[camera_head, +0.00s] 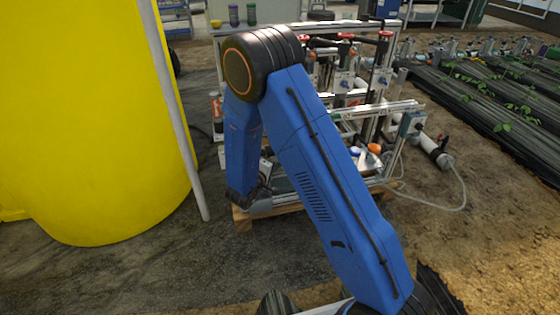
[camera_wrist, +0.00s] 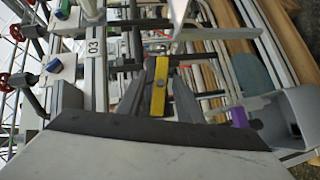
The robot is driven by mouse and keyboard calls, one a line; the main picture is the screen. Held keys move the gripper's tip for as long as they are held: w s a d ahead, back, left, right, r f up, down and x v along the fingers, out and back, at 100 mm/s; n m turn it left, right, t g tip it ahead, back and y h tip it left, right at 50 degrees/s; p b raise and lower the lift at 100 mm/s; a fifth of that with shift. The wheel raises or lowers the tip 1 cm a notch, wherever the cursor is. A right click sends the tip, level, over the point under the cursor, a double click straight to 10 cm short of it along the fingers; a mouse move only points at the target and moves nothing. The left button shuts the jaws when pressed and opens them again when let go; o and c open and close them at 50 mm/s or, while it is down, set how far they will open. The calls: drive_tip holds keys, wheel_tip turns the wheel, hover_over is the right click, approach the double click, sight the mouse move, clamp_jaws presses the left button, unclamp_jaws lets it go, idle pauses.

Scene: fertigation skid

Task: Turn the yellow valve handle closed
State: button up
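The yellow valve handle (camera_wrist: 158,87) shows in the wrist view as a short bar, just right of the middle and lengthwise up the picture. My gripper (camera_wrist: 127,85) is open, with one grey finger at the left and one at the right. In the head view my blue arm covers part of the skid, and I cannot make out the handle or the fingers there.
The skid's metal frame (camera_head: 404,107) with pipes and red-handled valves stands behind my arm on a wooden pallet (camera_head: 243,219). A large yellow tank (camera_head: 90,120) stands at the left, with a grey pole (camera_head: 178,110) beside it. A purple part (camera_wrist: 238,117) is near the right finger. Bare ground lies at the right.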

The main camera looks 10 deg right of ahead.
drive_tip(key=shift+w+d+f, duration=0.1)
drive_tip(key=shift+w+d, duration=0.2)
clamp_jaws()
